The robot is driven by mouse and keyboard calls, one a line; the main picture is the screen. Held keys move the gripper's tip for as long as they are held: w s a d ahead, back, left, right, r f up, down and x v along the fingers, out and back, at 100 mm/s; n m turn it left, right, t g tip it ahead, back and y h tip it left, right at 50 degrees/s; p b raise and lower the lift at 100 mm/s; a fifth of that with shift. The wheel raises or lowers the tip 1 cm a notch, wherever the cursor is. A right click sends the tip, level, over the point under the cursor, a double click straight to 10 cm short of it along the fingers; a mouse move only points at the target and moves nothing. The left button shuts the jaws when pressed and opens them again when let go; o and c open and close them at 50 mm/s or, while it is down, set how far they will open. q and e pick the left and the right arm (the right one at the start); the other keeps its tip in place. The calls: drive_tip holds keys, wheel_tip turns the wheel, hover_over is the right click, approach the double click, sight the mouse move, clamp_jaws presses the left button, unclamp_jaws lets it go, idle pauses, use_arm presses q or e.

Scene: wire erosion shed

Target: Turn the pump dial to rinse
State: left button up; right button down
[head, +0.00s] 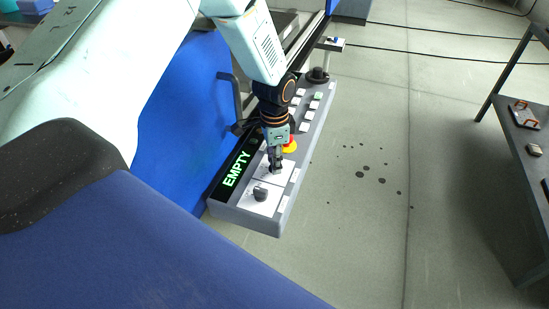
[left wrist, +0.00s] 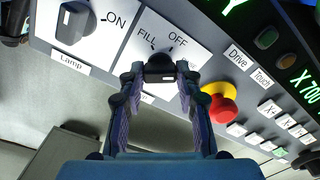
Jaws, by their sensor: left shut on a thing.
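The pump dial (left wrist: 160,62) is a dark knob on a white plate with FILL and OFF printed near it; it also shows in the head view (head: 276,168), under my gripper. My left gripper (left wrist: 161,77) is shut on this dial, one finger on each side. In the head view my left gripper (head: 275,157) points down onto the control panel. I cannot tell which mark the dial points to.
The lamp dial (left wrist: 73,23) sits beside it on the grey panel (head: 244,216). A red stop button with a yellow collar (left wrist: 219,104) is close on the other side, near several white keys (left wrist: 269,108). A green display (head: 236,170) reads EMPTY. A table (head: 524,125) stands right.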

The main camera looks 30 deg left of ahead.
use_arm(q)
drive_tip(key=shift+w+r, duration=0.15)
drive_tip(key=o, duration=1.2)
drive_tip(key=shift+c, duration=0.2)
wheel_tip(320, 180, up, 12)
drive_tip(key=shift+s, duration=0.2)
